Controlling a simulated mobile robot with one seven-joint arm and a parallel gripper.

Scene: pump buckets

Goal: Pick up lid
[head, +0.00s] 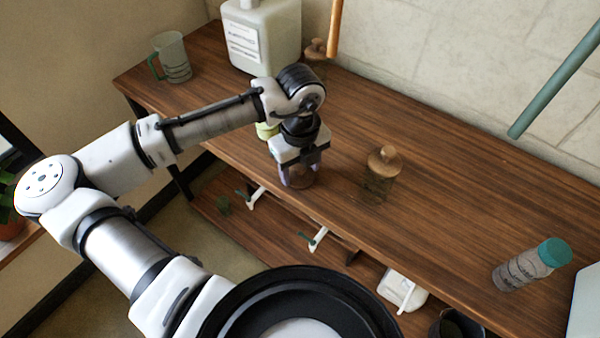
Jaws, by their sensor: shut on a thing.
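My gripper (299,178) points down over the front edge of the wooden counter, left of the middle. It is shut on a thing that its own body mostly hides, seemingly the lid. A clear, brownish glass jar shape (300,181) shows at the fingertips. I cannot tell whether the lid is seated on it or lifted. A second glass jar (378,186) with a round wooden lid (384,161) stands apart, to the right of my gripper. A third wooden-lidded jar (317,49) stands at the back by the wall.
The counter (450,215) is clear between the jars and a teal-capped bottle (530,266) at right. A green rod (556,78) and an orange rod (335,28) show above the counter.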

